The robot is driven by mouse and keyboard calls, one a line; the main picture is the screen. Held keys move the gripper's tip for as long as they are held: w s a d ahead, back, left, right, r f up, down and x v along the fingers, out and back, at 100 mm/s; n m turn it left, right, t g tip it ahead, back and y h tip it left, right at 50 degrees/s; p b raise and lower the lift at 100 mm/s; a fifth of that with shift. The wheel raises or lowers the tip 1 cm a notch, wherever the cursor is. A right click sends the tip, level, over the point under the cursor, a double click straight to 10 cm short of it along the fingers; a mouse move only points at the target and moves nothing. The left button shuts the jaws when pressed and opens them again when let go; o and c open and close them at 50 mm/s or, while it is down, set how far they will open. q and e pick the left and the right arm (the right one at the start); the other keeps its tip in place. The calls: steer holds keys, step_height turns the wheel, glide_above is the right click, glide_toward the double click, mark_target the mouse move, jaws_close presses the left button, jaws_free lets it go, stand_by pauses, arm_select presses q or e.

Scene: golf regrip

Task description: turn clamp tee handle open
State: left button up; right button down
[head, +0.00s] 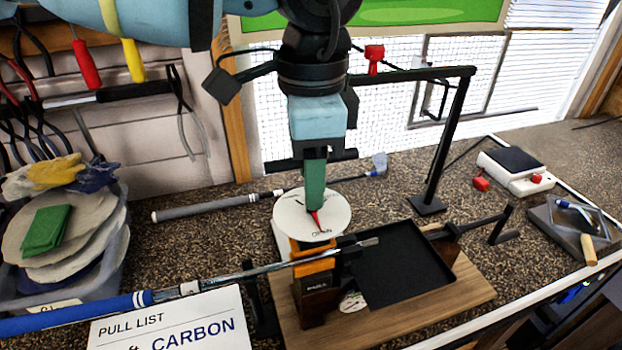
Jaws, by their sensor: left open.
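The clamp's tee handle (342,156) is a black crossbar above a white disc (290,220). A red pointer (316,222) lies over the disc near small lettering that I cannot read surely. My left gripper (315,190) points straight down from above with a green finger in front of the bar, which shows on both sides of it. It is open; its other finger is hidden, so I cannot tell whether they touch the bar. The orange-and-brown clamp (315,282) stands below the disc, with a blue-gripped golf club (230,279) running through it. My right gripper is not in view.
A black tray (400,270) lies on the wooden board (460,290) beside the clamp. A black post (445,140) with an overhead arm stands behind. A grey-gripped club (205,207) lies behind left. A bin (95,270) and a pull list (170,325) are left.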

arm_select(q)
steer(key=shift+r, duration=2.95)
